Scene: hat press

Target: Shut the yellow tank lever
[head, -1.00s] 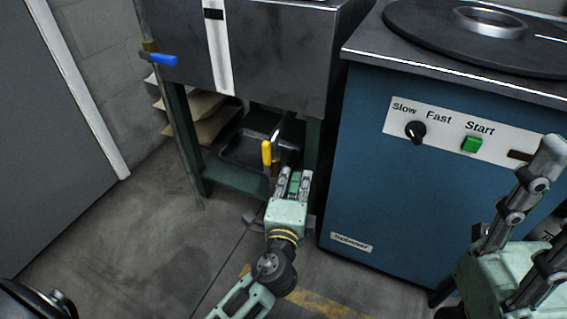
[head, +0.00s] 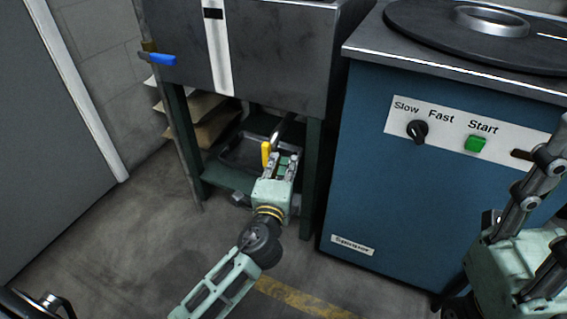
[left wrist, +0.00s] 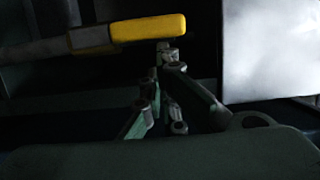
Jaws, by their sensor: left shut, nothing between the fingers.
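The yellow lever (head: 266,153) hangs under the dark metal tank (head: 280,60), its handle pointing roughly down in the head view. In the left wrist view the yellow handle (left wrist: 148,27) lies nearly level across the top, joined to a grey metal stem at its left. My left gripper (head: 283,160) is shut and empty, just right of the lever in the head view. Its fingertips (left wrist: 166,55) are close below the handle in the wrist view; I cannot tell whether they touch. My right gripper (head: 560,195) is at the right edge, fingers apart, partly cut off.
A black tray (head: 236,156) sits on the green shelf (head: 225,177) under the tank. A blue-handled valve (head: 162,59) is at the tank's left. The blue machine (head: 400,190) with a knob and green button stands close on the right. Floor at the left is clear.

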